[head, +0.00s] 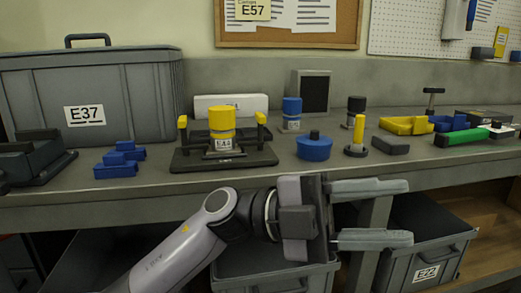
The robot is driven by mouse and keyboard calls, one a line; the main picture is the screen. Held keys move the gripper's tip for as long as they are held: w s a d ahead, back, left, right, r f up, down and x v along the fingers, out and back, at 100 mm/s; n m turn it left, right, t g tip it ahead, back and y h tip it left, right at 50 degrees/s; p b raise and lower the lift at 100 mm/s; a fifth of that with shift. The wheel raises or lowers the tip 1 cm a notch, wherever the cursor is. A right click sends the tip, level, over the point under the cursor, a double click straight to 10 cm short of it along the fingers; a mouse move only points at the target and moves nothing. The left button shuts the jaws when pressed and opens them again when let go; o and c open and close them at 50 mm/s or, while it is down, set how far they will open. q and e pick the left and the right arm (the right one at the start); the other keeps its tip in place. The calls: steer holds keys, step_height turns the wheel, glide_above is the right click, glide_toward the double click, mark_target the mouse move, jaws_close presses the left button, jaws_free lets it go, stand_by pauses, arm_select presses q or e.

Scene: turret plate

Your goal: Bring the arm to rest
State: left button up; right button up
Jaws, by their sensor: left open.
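My left arm (195,240) comes in from the lower left and reaches across in front of the workbench. My left gripper (372,212) points to the right, below the bench's front edge. Its two grey fingers are apart, one above the other, with nothing between them. My right gripper is not in the head view. On the bench, a black plate (190,160) with yellow-topped posts carries a yellow cylinder (222,119) with a label, standing upright. The gripper is below and to the right of this plate, clear of it.
The bench (120,188) holds a large grey crate E37 (130,90), blue blocks (120,160), a round blue part (314,147), a yellow tray (405,125) and a green-handled tool (460,137). Below the bench, crate E22 (425,240) stands behind and right of the gripper.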

arm_select(q)
steer(key=w+a+f+n+t, duration=0.5)
steer(key=a+n+t, duration=0.1)
steer(key=n+t, duration=0.55)
steer(key=w+a+f+n+t, duration=0.5)
steer(key=f+n+t, duration=0.1)
steer(key=n+t, duration=0.55)
steer(key=a+f+n+t+y, duration=0.2)
steer(key=a+f+n+y, duration=0.3)
steer(key=f, duration=0.3)
steer(key=a+f+n+t+y, duration=0.2)
steer(key=a+f+n+y, duration=0.3)
steer(key=f, duration=0.3)
steer(key=s+a+f+n+g+y, duration=0.1)
steer(key=s+a+f+g+y, duration=0.3)
steer(key=s+f, duration=0.5)
steer(key=s+a+f+n+g+y, duration=0.1)
steer(key=s+a+f+g+y, duration=0.25)
steer(key=s+a+f, duration=0.45)
step_height(320, 180, up, 12)
steer(key=p, duration=1.7)
steer(key=shift+d+r+p, duration=0.15)
steer(key=shift+r+p, duration=0.1)
steer(key=shift+p, duration=0.1)
steer(key=shift+w+g, duration=0.1)
steer(key=shift+g, duration=0.15)
